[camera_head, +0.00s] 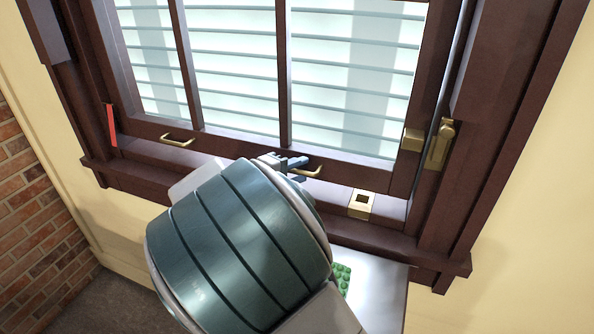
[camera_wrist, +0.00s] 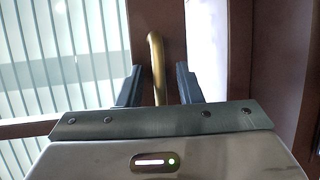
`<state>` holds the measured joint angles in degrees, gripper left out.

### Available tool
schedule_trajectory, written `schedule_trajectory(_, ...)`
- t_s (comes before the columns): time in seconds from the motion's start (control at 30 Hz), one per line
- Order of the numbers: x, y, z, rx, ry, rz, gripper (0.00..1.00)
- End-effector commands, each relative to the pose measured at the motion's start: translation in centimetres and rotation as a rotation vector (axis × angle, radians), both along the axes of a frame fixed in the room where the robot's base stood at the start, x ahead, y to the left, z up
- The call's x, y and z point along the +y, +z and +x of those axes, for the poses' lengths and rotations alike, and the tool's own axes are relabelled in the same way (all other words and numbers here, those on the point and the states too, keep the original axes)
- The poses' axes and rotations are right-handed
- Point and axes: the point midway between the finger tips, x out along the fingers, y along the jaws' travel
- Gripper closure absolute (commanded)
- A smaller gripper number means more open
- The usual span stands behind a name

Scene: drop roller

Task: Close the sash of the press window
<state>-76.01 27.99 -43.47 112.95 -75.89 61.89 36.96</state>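The window sash (camera_head: 345,168) is a dark red-brown frame with several glass panes. Its bottom rail carries a left brass handle (camera_head: 177,140) and a right brass handle (camera_head: 312,172). My gripper (camera_head: 293,163) is at the right handle, partly hidden behind my arm. In the wrist view the right handle (camera_wrist: 156,62) stands between the two dark fingers of my gripper (camera_wrist: 158,86), with space on both sides; the fingers are open around it. A bright strip (camera_wrist: 208,45) shows beside the rail there. A brass socket plate (camera_head: 361,203) sits on the sill.
A brass latch (camera_head: 440,144) is on the right jamb, beside a brass block (camera_head: 412,139) on the sash. A red strip (camera_head: 111,126) marks the left jamb. A white ledge (camera_head: 383,290) with a green studded item (camera_head: 343,277) lies below the sill. A brick wall (camera_head: 35,205) is far left.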

Motion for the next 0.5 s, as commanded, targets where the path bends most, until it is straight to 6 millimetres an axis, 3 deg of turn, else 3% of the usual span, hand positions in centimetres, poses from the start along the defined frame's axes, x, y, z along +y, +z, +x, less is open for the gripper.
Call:
schedule_trajectory(0.23, -0.07, -0.02, 0.08, 0.000, 0.000, 0.000, 0.68)
schedule_trajectory(0.37, -0.07, -0.02, 0.07, 0.000, 0.000, 0.000, 1.00)
schedule_trajectory(0.5, -0.07, -0.03, 0.06, -0.001, 0.000, 0.001, 1.00)
